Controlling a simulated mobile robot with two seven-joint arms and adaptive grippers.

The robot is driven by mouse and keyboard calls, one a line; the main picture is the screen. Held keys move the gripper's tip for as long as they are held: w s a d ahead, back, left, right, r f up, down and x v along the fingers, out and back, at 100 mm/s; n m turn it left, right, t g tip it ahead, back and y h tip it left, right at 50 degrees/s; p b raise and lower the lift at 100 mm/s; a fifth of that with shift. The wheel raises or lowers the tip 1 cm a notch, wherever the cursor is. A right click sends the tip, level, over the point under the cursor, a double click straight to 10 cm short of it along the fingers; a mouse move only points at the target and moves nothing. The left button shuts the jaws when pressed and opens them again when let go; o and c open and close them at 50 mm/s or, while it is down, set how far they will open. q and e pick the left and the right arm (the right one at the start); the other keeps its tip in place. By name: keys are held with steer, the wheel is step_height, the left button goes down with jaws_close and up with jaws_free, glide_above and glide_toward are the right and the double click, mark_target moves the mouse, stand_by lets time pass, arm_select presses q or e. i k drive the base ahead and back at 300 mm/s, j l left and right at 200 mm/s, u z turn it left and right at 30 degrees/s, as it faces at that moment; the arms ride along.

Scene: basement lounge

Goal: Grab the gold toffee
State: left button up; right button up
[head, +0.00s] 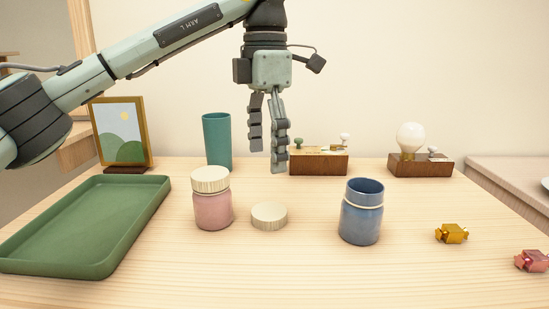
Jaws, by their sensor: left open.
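The gold toffee (452,233) is a small gold-wrapped sweet lying on the wooden table at the right, between the blue jar and a pink wrapped sweet. My left gripper (267,160) points down above the back middle of the table. It is open and empty, well to the left of the gold toffee and farther back. My right gripper is not in view.
A blue open jar (361,212), a wooden lid (269,216) and a lidded pink jar (212,200) stand mid-table. A pink sweet (532,260) lies right. A green tray (90,225) is left. A teal cup (217,141), picture frame (122,133), switch box (318,161) and bulb (410,140) stand behind.

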mark_target(451, 232)
steer(key=k, duration=1.4)
